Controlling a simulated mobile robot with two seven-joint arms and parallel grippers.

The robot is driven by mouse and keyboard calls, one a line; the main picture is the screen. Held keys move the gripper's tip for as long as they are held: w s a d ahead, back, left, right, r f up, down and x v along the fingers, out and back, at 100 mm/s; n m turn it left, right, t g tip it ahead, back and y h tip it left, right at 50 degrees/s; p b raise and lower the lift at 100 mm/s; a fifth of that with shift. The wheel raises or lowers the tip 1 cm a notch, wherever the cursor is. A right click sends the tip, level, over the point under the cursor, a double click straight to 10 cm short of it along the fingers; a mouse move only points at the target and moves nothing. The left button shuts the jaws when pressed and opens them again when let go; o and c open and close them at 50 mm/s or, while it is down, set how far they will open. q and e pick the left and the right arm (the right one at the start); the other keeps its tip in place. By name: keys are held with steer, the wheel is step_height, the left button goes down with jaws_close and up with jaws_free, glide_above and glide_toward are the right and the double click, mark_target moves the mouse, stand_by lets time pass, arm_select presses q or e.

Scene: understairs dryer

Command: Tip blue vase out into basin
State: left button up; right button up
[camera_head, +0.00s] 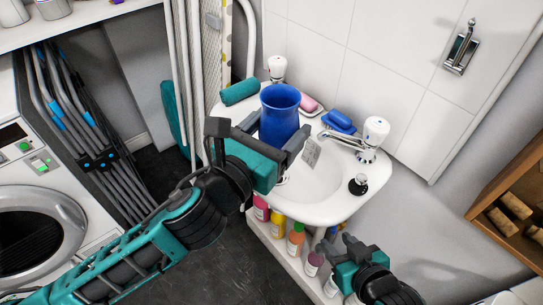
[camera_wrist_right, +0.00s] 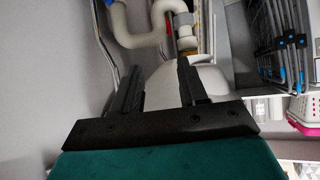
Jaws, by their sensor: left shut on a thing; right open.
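The blue vase (camera_head: 280,112) stands upright, its open mouth up, over the left part of the white basin (camera_head: 322,180). My left gripper (camera_head: 266,140) is shut on the vase, with its fingers around the lower body. The vase's bottom is hidden by the gripper, so I cannot tell whether it touches the basin. My right gripper (camera_head: 352,248) is low, below and in front of the basin. In the right wrist view, its two fingers (camera_wrist_right: 158,88) are apart with nothing between them.
A tap (camera_head: 346,140) and a black plug (camera_head: 358,184) are at the basin's right. A blue brush (camera_head: 339,121), pink soap (camera_head: 309,104) and green roll (camera_head: 239,92) lie along its back. Several bottles (camera_head: 296,238) stand below. A washing machine (camera_head: 40,235) is at left.

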arm_select(q)
steer(key=s+d+f+m+g+h+b, duration=0.2)
steer(key=d+f+h, duration=0.1)
steer(key=d+f, duration=0.2)
steer(key=shift+d+g, duration=0.2)
steer(key=shift+g, duration=0.2)
arm_select(e)
steer(key=shift+w+a+f+y, duration=0.3)
steer(key=shift+w+a+f, duration=0.2)
steer(key=shift+f, duration=0.1)
arm_select(q)
steer(key=shift+a+r, duration=0.1)
arm_select(e)
steer(key=shift+s, duration=0.1)
